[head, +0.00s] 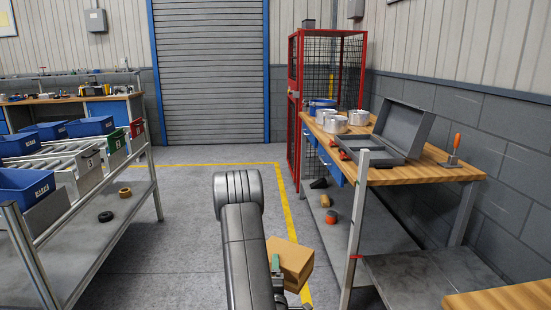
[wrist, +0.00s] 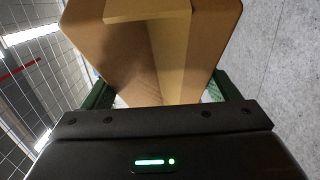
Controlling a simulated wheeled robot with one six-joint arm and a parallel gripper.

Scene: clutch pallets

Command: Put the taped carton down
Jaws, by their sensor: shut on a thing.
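The taped carton is a brown cardboard box (head: 291,262) with a lighter tape strip, low in the middle of the head view and partly behind my arm. It fills the upper middle of the wrist view (wrist: 205,45). My gripper (wrist: 158,95) is shut on the carton, with a green finger at each side of it. In the head view only a small green part of my gripper (head: 276,265) shows against the carton. The carton appears held above the floor. Its underside and far side are hidden.
A wooden workbench (head: 430,172) with a grey open case (head: 390,132) and several silver tins stands at right. A roller rack (head: 125,190) with blue bins is at left. A red mesh cage (head: 330,65) stands behind. Grey floor (head: 170,225) lies open between them, marked with yellow lines.

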